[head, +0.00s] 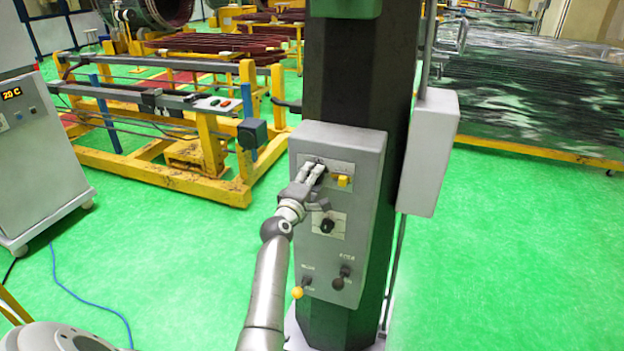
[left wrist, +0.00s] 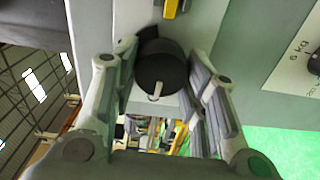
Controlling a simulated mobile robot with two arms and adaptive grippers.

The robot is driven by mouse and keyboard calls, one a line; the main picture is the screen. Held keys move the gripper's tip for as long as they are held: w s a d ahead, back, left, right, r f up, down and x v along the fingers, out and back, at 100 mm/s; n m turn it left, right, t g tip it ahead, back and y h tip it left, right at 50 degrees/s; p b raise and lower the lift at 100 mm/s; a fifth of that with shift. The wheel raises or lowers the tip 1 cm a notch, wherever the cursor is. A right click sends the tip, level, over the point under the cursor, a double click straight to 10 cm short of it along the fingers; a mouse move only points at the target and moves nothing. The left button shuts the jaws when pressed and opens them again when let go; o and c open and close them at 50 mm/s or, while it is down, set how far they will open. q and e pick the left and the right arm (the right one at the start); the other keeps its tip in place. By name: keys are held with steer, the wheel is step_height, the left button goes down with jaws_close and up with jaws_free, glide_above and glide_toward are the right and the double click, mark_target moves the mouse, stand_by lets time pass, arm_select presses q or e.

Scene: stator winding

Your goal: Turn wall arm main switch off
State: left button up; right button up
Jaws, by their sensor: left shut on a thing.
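The grey control panel (head: 368,150) is fixed to the front of a dark column. My left gripper (head: 314,175) is at the upper left of the panel and mostly hides the knob there. In the left wrist view, the black round knob (left wrist: 160,66), with a pale mark on its edge, sits between the fingers of my left gripper (left wrist: 164,90). The gripper is shut on this knob. A yellow switch (head: 343,181) is just right of the gripper; it also shows at the top of the left wrist view (left wrist: 171,8). My right gripper is out of view.
Below on the panel are another black knob (head: 327,225), a yellow-tipped lever (head: 297,292) and a dark lever (head: 339,281). A grey box (head: 431,150) hangs on the column's right side. A yellow frame (head: 190,180) stands left. Green floor is clear around the column.

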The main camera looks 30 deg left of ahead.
arm_select(q)
steer(key=shift+n, duration=0.4)
steer(key=o, duration=1)
steer(key=v, duration=1.2)
steer(key=shift+f, duration=0.15)
